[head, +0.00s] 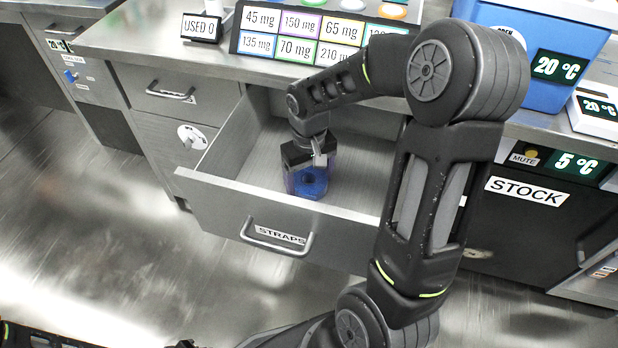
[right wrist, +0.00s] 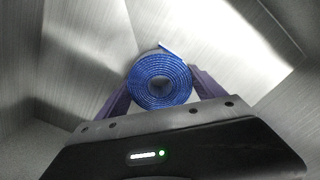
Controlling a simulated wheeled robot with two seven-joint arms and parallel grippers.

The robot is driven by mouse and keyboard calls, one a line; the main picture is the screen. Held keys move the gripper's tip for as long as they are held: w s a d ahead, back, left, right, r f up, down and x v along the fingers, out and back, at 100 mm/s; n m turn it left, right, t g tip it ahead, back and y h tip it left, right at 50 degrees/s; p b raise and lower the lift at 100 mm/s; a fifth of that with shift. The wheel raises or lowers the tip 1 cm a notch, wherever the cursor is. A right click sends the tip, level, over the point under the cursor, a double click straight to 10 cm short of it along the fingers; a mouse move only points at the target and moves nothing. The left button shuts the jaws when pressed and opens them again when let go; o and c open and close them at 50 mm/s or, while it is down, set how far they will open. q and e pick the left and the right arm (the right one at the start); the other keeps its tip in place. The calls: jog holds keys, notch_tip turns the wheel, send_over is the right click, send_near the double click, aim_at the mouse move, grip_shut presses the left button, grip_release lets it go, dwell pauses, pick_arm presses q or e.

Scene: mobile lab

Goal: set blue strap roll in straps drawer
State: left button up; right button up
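The blue strap roll (head: 311,184) is inside the open straps drawer (head: 262,213), between the fingers of my right gripper (head: 311,176). In the right wrist view the blue strap roll (right wrist: 160,80) shows its coiled face, with one purple finger against each side. My right gripper (right wrist: 160,88) points down into the drawer and looks shut on the roll. I cannot tell whether the roll touches the drawer floor. My left gripper is not in view.
The counter (head: 235,66) above holds a dose label board (head: 300,38), a "USED 0" display (head: 201,27) and a blue cooler box (head: 540,50). A closed drawer (head: 170,93) is at left. The black STOCK unit (head: 530,220) is at right. The straps drawer has bare room around the roll.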

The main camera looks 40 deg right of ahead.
jog(key=o, duration=0.4)
jog(key=shift+r, duration=0.1)
jog(key=shift+r+p, duration=0.3)
jog(key=shift+r, duration=0.25)
notch_tip(320, 180, up, 11)
jog(key=p, duration=0.2)
jog(key=shift+p, duration=0.3)
